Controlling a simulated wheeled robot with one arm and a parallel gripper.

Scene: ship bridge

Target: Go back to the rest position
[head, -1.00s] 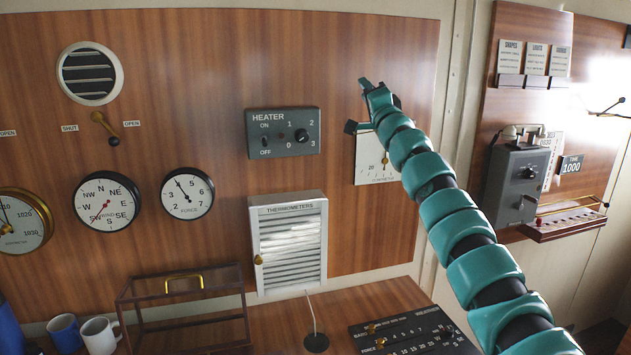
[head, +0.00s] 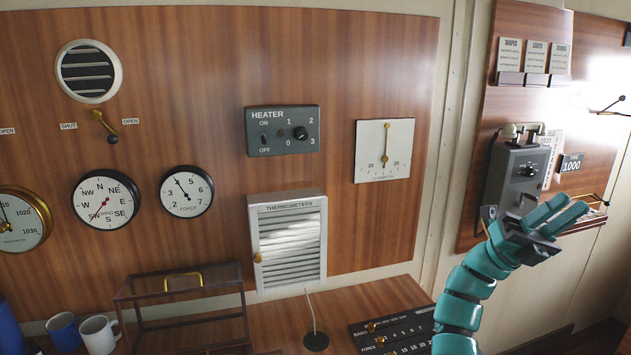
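My gripper (head: 562,212) is at the lower right of the head view, on my teal segmented arm. Its teal fingers point up and to the right, and a gap shows between them. I see nothing held between them.
The wooden wall carries the heater panel (head: 283,131), clinometer (head: 383,151), louvred thermometer box (head: 288,242), round dials (head: 106,200) and a vent (head: 89,71). Below are a glass-sided case (head: 184,306), two mugs (head: 99,335) and a black lettered board (head: 398,330). The wall's middle is unobstructed.

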